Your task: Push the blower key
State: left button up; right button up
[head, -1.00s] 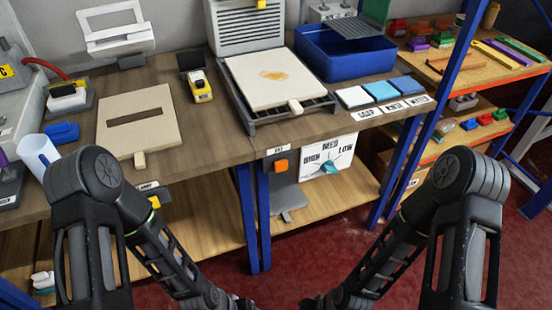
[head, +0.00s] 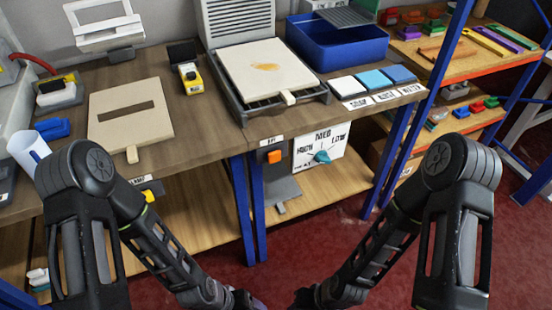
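A yellow key (head: 147,195) on a dark mount sits on the front edge of the left bench, partly hidden by my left arm. I cannot tell from the labels which key is the blower's. My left gripper (head: 246,301) and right gripper (head: 303,299) are low at the bottom edge, mostly cut off, in front of the benches and apart from both keys. Their fingers do not show clearly.
A white dial panel (head: 334,151) with a teal knob is right of the orange key. Above are a pale board (head: 268,72) on a dark rack, a blue bin (head: 339,46) and labelled pads (head: 374,78). Blue posts (head: 247,210) stand below. Red floor is clear in front.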

grip_shut()
dwell(1.4)
